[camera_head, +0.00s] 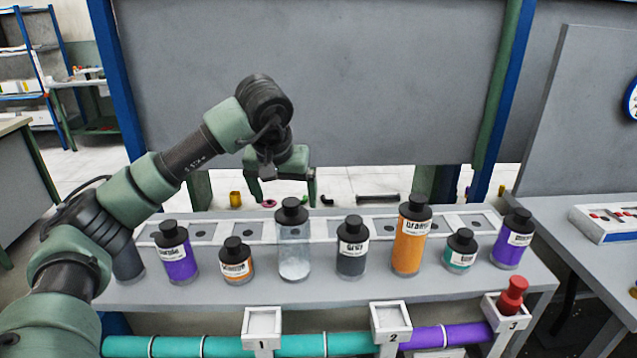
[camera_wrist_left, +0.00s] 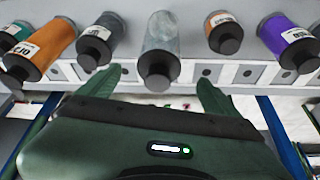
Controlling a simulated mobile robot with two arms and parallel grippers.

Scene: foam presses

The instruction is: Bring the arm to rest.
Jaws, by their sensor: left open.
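My left arm comes in from the left and reaches over the bench. My left gripper (camera_head: 284,188) is open and empty, with its fingers pointing down. It hangs above the back part of the bench, behind the row of bottles. In the wrist view a clear bottle with a black cap (camera_wrist_left: 160,52) shows between the two spread fingers, apart from them. The same clear bottle (camera_head: 294,257) stands upright in the middle of the row in the head view. My right gripper does not show.
Black-capped bottles stand along the bench: purple (camera_head: 178,262), small orange (camera_head: 236,265), grey (camera_head: 351,258), tall orange (camera_head: 409,250), small teal (camera_head: 460,254) and another purple (camera_head: 511,247). Behind them runs a white slotted rack (camera_head: 330,228). Numbered holders line the front; a red-topped item (camera_head: 512,297) sits in holder 3.

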